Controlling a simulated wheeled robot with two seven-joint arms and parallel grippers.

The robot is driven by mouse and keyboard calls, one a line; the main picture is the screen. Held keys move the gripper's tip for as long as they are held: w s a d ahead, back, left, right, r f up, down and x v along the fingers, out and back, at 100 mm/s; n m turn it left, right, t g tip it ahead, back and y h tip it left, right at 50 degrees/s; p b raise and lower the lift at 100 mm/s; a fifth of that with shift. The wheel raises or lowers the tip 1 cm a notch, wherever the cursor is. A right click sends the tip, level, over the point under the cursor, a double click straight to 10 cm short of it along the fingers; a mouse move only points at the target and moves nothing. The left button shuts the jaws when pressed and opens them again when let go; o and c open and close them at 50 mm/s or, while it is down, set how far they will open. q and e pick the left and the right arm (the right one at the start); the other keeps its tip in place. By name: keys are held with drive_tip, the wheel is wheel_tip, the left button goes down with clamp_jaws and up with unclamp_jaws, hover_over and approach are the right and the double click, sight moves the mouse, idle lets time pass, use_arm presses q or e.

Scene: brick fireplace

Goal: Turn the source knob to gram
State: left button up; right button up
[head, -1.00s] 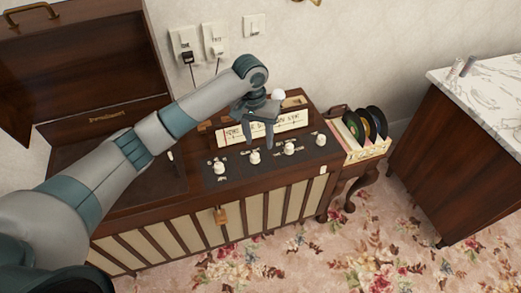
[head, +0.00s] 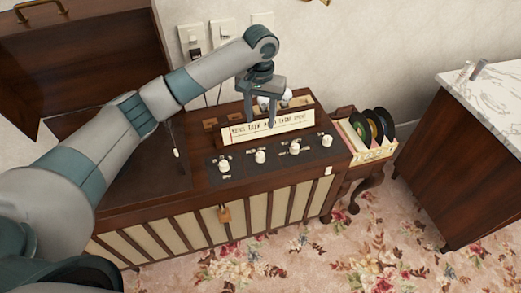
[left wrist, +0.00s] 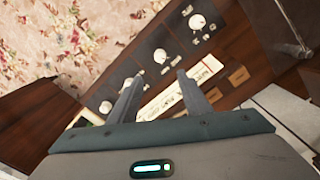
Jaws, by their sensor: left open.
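A brown wooden radio-record cabinet (head: 150,229) has a dark panel with several white knobs in a row: a first knob (head: 224,166), a second knob (head: 260,156), a third knob (head: 295,149) and a fourth knob (head: 327,140). The labels are too small to read, so I cannot tell which is the source knob. My left gripper (head: 261,123) is open and empty, over the lit dial (head: 295,122) behind the knobs. In the left wrist view my fingers (left wrist: 160,80) are spread, with a knob (left wrist: 160,56) beyond them, apart from both. My right gripper is out of view.
The cabinet's raised lid (head: 90,50) stands at the left. A record rack (head: 370,150) stands at the right, with a marble-topped cabinet (head: 495,90) farther right. Wall plugs and switches (head: 228,29) are behind my arm.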

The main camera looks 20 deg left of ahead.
sight(260, 154)
use_arm(q)
wheel_tip(260, 154, down, 16)
drive_tip(key=shift+r+p, duration=0.1)
drive_tip(key=shift+p, duration=0.95)
drive_tip(key=shift+f, duration=0.2)
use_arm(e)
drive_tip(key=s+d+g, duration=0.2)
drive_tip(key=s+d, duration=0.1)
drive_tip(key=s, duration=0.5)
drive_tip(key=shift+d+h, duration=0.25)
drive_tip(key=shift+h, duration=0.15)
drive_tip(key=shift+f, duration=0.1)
use_arm(q)
drive_tip(key=c, duration=1)
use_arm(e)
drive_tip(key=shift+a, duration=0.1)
